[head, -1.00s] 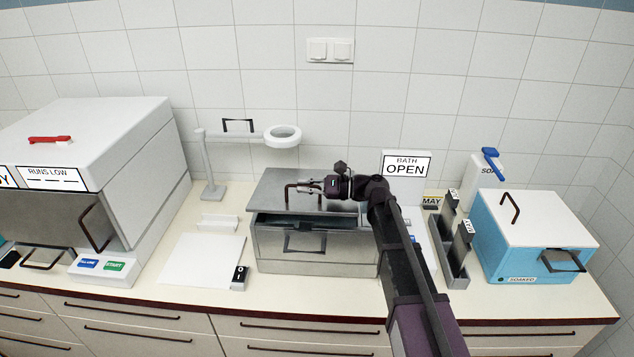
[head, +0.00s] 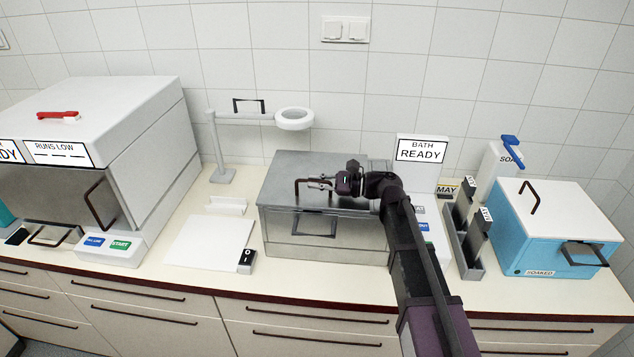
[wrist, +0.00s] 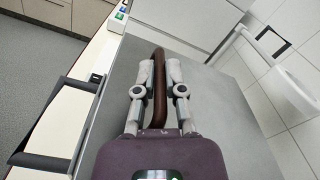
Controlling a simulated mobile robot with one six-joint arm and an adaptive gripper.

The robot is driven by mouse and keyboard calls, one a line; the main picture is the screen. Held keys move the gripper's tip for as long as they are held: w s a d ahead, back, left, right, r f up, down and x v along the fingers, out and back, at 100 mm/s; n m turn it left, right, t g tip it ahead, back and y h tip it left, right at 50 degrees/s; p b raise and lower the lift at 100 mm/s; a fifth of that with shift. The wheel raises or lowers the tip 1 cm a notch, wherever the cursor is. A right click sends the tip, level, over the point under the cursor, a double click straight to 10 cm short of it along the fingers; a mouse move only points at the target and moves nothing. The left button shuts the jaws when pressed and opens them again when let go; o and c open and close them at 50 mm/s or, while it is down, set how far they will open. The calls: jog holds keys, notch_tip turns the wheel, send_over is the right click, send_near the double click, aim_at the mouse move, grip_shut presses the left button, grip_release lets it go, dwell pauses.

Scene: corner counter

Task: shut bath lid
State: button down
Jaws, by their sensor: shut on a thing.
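The bath (head: 345,238) is a grey metal box on the counter, with a dark handle on its front. Its flat metal lid (head: 300,170) now covers the top, and no opening shows at the front edge. The sign (head: 422,150) behind it reads "BATH READY". My gripper (head: 318,185) is at the lid's brown bar handle (head: 297,188), with my arm reaching in from the right. In the wrist view, the fingers (wrist: 159,75) are shut on the brown handle (wrist: 159,100), one on each side, above the grey lid surface.
A white ring stand (head: 293,119) rises behind and left of the bath. A white board (head: 208,242) lies to its left, beside a large white machine (head: 130,120). A dark rack (head: 463,245) and a blue box (head: 545,235) stand to the right.

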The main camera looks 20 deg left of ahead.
jog(key=shift+s+f, duration=0.1)
jog(key=shift+f, duration=0.05)
jog(key=c, duration=0.7)
grip_release()
jog(key=shift+f, duration=0.1)
jog(key=shift+v, duration=5.95)
